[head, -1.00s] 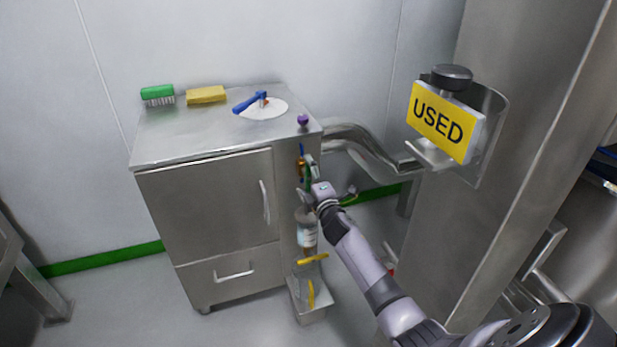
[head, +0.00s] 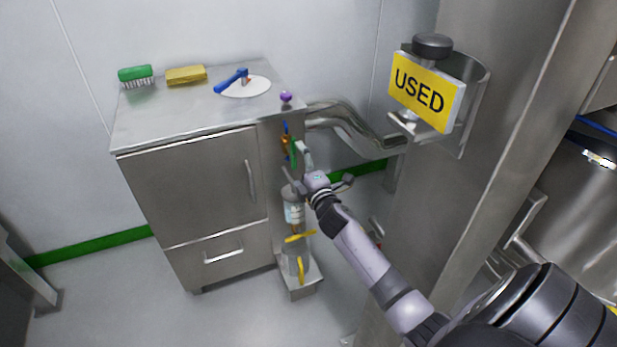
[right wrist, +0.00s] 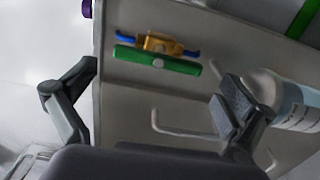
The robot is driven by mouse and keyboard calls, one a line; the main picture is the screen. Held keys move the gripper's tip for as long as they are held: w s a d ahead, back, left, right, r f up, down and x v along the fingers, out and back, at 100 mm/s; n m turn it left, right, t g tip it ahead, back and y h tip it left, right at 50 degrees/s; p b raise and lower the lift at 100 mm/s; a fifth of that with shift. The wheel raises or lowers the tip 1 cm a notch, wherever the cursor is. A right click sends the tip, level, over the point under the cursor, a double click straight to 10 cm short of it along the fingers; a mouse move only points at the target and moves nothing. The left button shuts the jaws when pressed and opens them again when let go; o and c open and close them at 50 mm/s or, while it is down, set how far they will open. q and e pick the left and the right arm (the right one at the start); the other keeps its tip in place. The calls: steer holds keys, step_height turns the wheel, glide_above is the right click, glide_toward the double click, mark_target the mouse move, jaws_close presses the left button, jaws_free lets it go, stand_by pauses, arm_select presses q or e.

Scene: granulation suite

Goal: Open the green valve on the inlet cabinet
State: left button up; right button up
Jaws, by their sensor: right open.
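The inlet cabinet (head: 195,185) is a grey steel box against the wall. The green valve (head: 294,152) is a green bar handle on a brass body with blue parts, on the cabinet's right side. In the right wrist view the green handle (right wrist: 158,59) lies across the middle, between and beyond my fingers. My right gripper (head: 302,166) is beside the valve in the head view. In the right wrist view my right gripper (right wrist: 155,108) is open and empty, its fingers wide apart, apart from the handle. My left gripper is not in view.
A clear bottle (head: 294,210) hangs below the valve, above a steel tray (head: 302,285) with yellow handles nearby. A purple knob (head: 286,97) is above. A steel pipe (head: 350,125) runs right to a column with a yellow USED sign (head: 420,94). A brush (head: 136,75) and sponge (head: 186,75) lie on top.

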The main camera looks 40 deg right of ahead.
steer(key=v, duration=0.6)
steer(key=shift+s, duration=0.35)
steer(key=shift+a, duration=0.15)
